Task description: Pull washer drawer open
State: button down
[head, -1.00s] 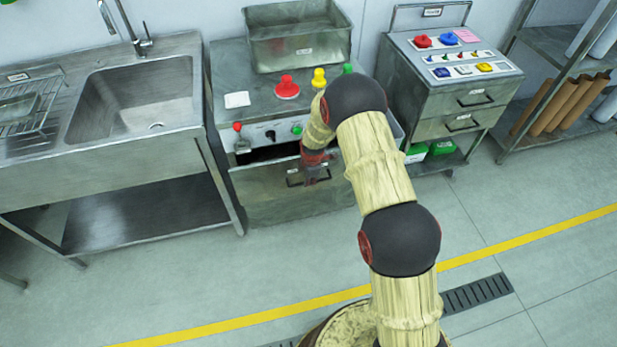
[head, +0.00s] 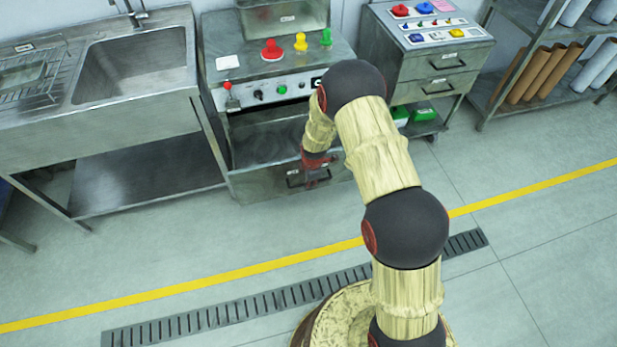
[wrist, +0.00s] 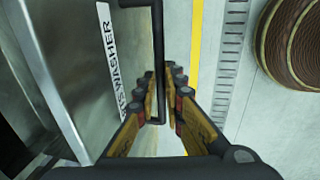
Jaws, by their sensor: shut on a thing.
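The washer drawer (head: 262,185) is a grey metal drawer under the control panel in the head view, and it stands pulled partly out with a dark gap behind its front. Its front, with a white label reading "WASHER" (wrist: 108,45), fills the left of the wrist view. The black bar handle (wrist: 158,50) runs down between the fingers of my gripper (wrist: 162,118). My gripper is shut on this handle. In the head view my red gripper (head: 316,170) is at the drawer front, and my arm hides the drawer's right part.
A red, a yellow and a green knob (head: 326,38) stand on the washer top. A sink bench (head: 120,110) is at the left, a drawer cabinet (head: 430,70) and a shelf with rolls (head: 540,80) at the right. The floor in front is clear, with a yellow line (head: 280,265) and drain grate (head: 215,313).

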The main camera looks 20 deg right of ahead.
dwell(0.3)
jog(key=c, duration=1.9)
grip_release()
jog(key=r, duration=0.4)
jog(key=s+r, duration=0.1)
jog(key=r, duration=0.2)
jog(key=s+r, duration=0.1)
jog(key=r, duration=0.3)
jog(key=shift+s+r, duration=0.2)
jog(key=shift+r, duration=0.15)
